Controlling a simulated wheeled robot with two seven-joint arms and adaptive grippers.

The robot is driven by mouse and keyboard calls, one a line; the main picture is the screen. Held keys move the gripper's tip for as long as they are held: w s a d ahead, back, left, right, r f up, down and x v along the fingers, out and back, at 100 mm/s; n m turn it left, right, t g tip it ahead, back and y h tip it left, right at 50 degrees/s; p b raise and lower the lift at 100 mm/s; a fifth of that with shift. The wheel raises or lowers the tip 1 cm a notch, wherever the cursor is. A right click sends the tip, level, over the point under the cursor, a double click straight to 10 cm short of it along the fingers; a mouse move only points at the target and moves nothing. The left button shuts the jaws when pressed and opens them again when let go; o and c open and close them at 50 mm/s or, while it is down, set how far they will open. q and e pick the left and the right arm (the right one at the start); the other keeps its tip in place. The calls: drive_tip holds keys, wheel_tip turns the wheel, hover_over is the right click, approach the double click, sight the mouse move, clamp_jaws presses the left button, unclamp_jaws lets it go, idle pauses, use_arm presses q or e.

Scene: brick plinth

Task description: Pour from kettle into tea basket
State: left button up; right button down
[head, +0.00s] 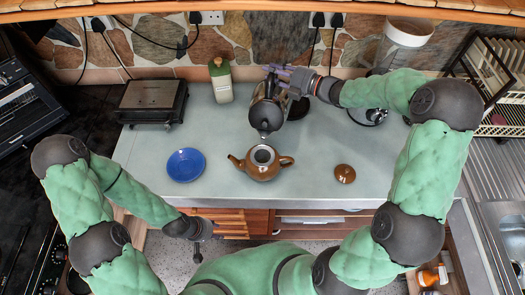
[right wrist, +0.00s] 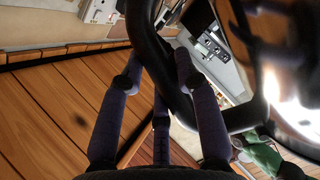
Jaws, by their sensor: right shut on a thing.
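A dark, shiny kettle (head: 266,112) is in my right gripper (head: 284,76), which is shut on its black handle. The kettle is tilted, with its spout end toward the brown teapot (head: 258,173) just in front of it. In the right wrist view, my right gripper's fingers (right wrist: 160,85) close around the handle, and the shiny kettle body (right wrist: 285,75) fills the right side. The teapot is uncovered on the counter; a pale ring shows in its round opening, perhaps the tea basket (head: 263,155). No stream of water is clearly visible. My left gripper (head: 204,229) is empty, low before the counter's front edge.
The brown lid (head: 345,173) lies right of the teapot, and a blue plate (head: 186,165) lies left. The grey counter (head: 310,190) is clear between these things.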

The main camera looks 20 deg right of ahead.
drive_tip(key=shift+d+r, duration=0.1)
drive_tip(key=shift+r, duration=0.1)
drive_tip(key=shift+s+r, duration=0.1)
drive_tip(key=shift+s, duration=0.1)
drive_tip(key=shift+b, duration=0.3)
drive_tip(key=shift+w, duration=0.1)
drive_tip(key=shift+s+a+b, duration=0.25)
drive_tip(key=shift+s+b, duration=0.05)
drive_tip(key=shift+w, duration=0.1)
